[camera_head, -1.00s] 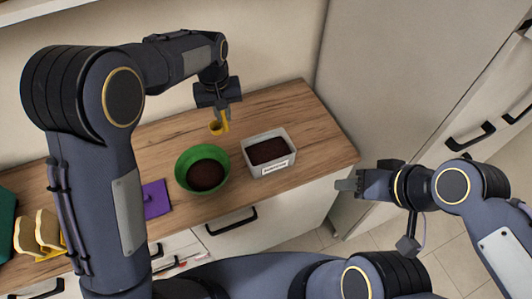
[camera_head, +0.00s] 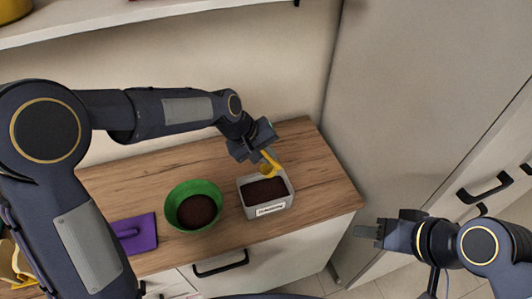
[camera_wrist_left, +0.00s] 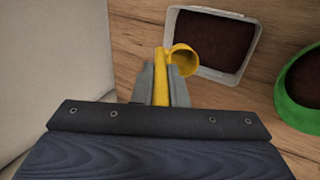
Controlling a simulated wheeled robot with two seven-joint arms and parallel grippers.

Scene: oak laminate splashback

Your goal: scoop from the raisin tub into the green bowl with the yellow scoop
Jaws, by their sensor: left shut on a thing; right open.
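The yellow scoop (camera_head: 270,166) is held by its handle in my left gripper (camera_head: 262,152), which is shut on it. The scoop's cup is over the back part of the raisin tub (camera_head: 287,205), a pale box with a label and dark contents. In the left wrist view the scoop (camera_wrist_left: 184,60) overlaps the near edge of the tub (camera_wrist_left: 174,22); I cannot tell whether it touches. The green bowl (camera_head: 172,209) stands left of the tub with dark contents in it. My right gripper (camera_head: 366,232) is open and empty, off the counter's right end.
A purple board-like item (camera_head: 147,240) lies left of the bowl on the wooden counter (camera_head: 325,180). The counter right of the tub is clear. A shelf (camera_head: 130,18) runs above at the back, and a tall pale cabinet (camera_head: 420,110) stands at the right.

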